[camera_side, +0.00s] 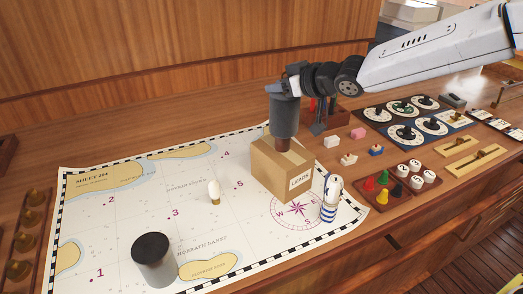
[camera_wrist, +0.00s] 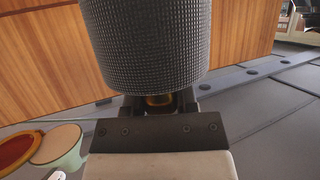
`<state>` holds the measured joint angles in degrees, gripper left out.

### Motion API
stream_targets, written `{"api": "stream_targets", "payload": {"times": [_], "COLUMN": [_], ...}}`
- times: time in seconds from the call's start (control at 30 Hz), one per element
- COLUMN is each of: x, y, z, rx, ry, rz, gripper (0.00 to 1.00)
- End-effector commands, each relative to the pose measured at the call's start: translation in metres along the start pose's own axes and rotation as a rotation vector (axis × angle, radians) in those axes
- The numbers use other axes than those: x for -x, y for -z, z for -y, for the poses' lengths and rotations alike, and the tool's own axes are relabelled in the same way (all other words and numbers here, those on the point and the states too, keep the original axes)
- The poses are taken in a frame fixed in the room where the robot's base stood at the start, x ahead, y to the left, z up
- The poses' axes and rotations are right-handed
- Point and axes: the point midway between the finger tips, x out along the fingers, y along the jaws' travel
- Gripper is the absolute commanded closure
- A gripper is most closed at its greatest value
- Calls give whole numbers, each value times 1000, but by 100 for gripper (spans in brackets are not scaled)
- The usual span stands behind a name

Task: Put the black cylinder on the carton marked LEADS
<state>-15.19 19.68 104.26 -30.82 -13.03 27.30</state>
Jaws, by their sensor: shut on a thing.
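My gripper (camera_side: 287,88) is shut on a dark, nearly black cylinder (camera_side: 284,118) and holds it upright. In the wrist view the cylinder (camera_wrist: 145,45) has a fine mesh surface and fills the space beyond my gripper (camera_wrist: 160,103). The brown carton marked LEADS (camera_side: 270,170) stands on the chart. The cylinder's lower end is over the back part of the carton's top in the side view. A darker brown patch shows below it on the carton. I cannot tell whether they touch.
A grey cylinder with a black top (camera_side: 154,262) stands on the chart (camera_side: 130,215) at the front left. A white bulb (camera_side: 214,192) and a blue-striped lighthouse figure (camera_side: 330,198) stand near the carton. Small blocks, coloured pawns and dials lie to the right.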

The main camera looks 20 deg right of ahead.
Motion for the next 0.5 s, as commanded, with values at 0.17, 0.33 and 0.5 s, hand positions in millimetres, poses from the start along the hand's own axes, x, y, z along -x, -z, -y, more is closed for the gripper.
{"api": "stream_targets", "payload": {"times": [0.17,0.33,0.5], "x": [0,0,0], "y": [-1,-1,0], "z": [0,0,0], "rx": [0,0,0], "ry": [0,0,0], "rz": [0,0,0], "gripper": [28,28,28]}}
